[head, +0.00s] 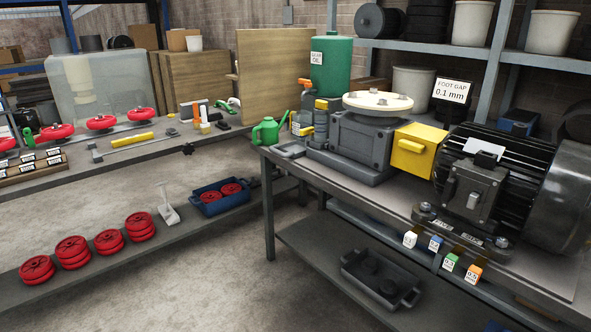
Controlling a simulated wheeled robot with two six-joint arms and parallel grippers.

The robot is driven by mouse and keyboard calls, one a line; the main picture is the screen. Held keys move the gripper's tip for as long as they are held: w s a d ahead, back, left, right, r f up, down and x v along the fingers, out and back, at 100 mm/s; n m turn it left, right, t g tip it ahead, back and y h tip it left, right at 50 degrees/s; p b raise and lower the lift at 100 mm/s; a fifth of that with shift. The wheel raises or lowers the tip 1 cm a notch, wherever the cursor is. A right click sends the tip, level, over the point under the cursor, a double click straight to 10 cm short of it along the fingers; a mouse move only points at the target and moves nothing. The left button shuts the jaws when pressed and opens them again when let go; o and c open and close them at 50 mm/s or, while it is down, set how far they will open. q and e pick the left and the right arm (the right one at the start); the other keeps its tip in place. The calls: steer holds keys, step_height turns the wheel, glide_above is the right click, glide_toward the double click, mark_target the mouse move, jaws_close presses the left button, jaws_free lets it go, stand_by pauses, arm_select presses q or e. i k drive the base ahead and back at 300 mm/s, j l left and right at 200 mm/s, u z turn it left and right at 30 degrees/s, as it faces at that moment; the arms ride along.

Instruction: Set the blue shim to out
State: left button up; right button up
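The blue shim (436,243) has a small blue tab with a white label. It sits at the front edge of the right-hand bench, below the motor's front foot. It is in a row with a white shim (410,240) on its left and a green shim (450,262) and an orange shim (474,274) on its right. I cannot read the blue label or tell how far in the shim sits. The black motor (505,175) stands above the row. A sign (453,89) reads "FOOT GAP 0.1 mm". Neither of my grippers is in view.
The grey gearbox (360,145) and a yellow guard (417,152) stand left of the motor. A dark tray (382,280) is on the lower shelf beneath. Floor between the benches is clear.

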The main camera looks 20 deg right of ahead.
mark_target(437, 242)
steer(key=z, duration=1.2)
